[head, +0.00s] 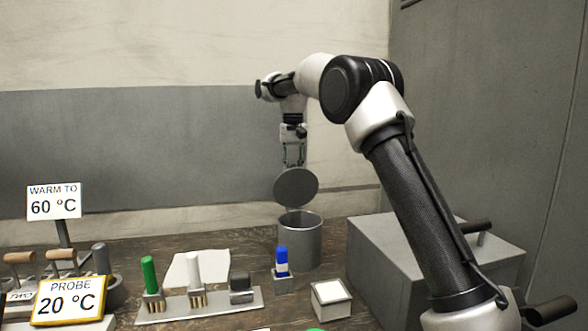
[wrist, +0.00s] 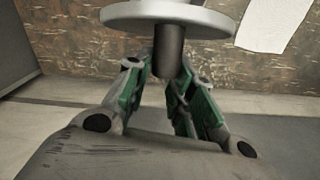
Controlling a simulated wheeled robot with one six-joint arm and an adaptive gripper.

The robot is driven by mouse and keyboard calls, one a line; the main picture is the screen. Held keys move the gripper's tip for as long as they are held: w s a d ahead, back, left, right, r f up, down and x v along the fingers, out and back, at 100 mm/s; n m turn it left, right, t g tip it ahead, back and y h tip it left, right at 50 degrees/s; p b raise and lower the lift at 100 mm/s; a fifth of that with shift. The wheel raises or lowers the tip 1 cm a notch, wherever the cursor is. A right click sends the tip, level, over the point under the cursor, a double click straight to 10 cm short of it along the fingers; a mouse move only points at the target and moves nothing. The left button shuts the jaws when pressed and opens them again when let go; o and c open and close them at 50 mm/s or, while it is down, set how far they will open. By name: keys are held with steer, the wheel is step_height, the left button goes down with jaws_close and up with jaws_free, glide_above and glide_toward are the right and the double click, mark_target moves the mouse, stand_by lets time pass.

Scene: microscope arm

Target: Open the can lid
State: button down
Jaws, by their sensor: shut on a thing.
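The grey metal can (head: 300,243) stands upright on the table, with its top open toward the head camera. The round grey lid (head: 296,187) is apart from the can, tilted, just above its rim. My gripper (head: 293,163) is above the lid and shut on its knob. In the wrist view the lid (wrist: 168,20) shows edge-on, with its dark knob (wrist: 168,52) between the green fingers of my gripper (wrist: 166,72).
A blue and white marker (head: 282,262) stands in a holder close in front of the can. A small white-topped box (head: 331,299) is to its right. A rack with brushes (head: 198,303) lies to the left. A grey block (head: 440,260) stands right of the can.

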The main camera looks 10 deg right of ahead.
steer(key=shift+s+a+f, duration=0.1)
steer(key=shift+a+f, duration=0.15)
steer(key=shift+a, duration=0.1)
steer(key=c, duration=1.3)
jaws_free()
steer(key=shift+a, duration=0.1)
steer(key=shift+o, duration=0.2)
steer(key=shift+r, duration=0.1)
step_height(320, 180, up, 12)
